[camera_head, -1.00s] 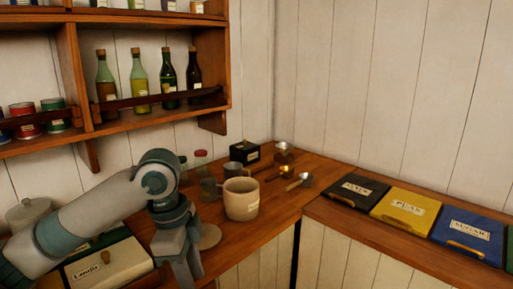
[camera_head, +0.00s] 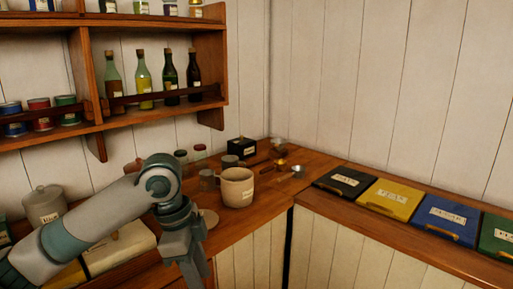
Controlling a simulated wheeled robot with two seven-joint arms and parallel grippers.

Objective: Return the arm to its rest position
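My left arm comes in from the lower left. Its gripper (camera_head: 195,268) points down in front of the wooden counter (camera_head: 262,212), near the counter's front edge. The fingertips run to the bottom edge of the picture, and I cannot tell whether they are apart or closed. I see nothing clearly held in it. My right arm and gripper are not in view.
A beige mug (camera_head: 237,188) stands right of the gripper, with a round disc (camera_head: 208,218) close by. A cream labelled box (camera_head: 120,247) lies behind my arm. Measuring scoops (camera_head: 297,171) and a black box (camera_head: 241,148) sit at the corner. Coloured lidded bins (camera_head: 388,198) line the right counter.

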